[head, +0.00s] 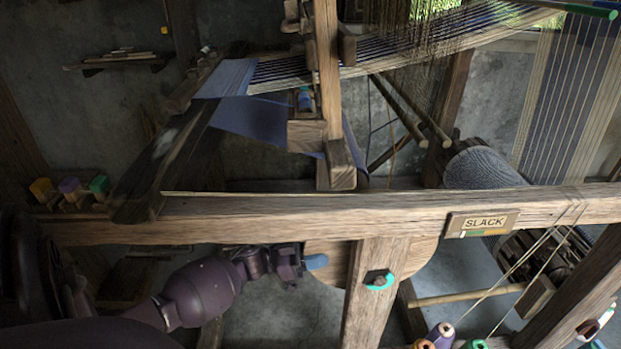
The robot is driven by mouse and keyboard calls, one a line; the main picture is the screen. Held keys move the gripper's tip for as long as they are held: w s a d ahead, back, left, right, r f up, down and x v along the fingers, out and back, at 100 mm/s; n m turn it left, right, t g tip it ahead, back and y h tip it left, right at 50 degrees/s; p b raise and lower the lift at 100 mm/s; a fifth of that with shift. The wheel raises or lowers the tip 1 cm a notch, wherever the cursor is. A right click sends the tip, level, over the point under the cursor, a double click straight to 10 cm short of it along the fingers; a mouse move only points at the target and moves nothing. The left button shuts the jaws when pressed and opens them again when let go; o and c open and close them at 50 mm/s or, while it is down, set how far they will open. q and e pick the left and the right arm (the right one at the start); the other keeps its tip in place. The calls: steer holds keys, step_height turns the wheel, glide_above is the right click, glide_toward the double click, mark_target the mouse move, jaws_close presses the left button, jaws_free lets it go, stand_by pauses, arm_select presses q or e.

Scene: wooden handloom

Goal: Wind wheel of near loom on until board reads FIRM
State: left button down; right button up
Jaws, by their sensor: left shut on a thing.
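The board (483,222) on the loom's long front beam reads SLACK. Below the beam, a rounded wooden wheel (423,256) shows on both sides of an upright post, which hides its middle; the beam hides its top. A blue handle (317,262) sits at the wheel's left side. My left gripper (303,263) reaches in from the left under the beam and is shut on this blue handle. Its fingertips are small and partly hidden in the dark. My right gripper is not in view.
The front beam (260,217) runs across just above my left arm. The upright post (366,310) with a teal-ringed bolt (379,280) stands right of the gripper. Several thread spools (440,337) are at the bottom right. Colored blocks (70,188) sit at the left.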

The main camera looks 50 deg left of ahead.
arm_select(q)
steer(key=shift+w+r+p, duration=0.1)
steer(key=shift+r+p, duration=0.45)
steer(key=shift+r, duration=0.3)
steer(key=shift+f+y, duration=0.3)
steer(key=shift+y, duration=0.2)
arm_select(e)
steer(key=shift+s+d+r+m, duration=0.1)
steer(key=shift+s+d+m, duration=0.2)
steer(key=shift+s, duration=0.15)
arm_select(q)
steer(key=c, duration=0.7)
jaws_free()
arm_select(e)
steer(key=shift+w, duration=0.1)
arm_select(q)
steer(key=shift+g, duration=0.3)
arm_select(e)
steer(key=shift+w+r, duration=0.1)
arm_select(q)
steer(key=shift+s+a, duration=0.1)
steer(key=shift+s, duration=0.1)
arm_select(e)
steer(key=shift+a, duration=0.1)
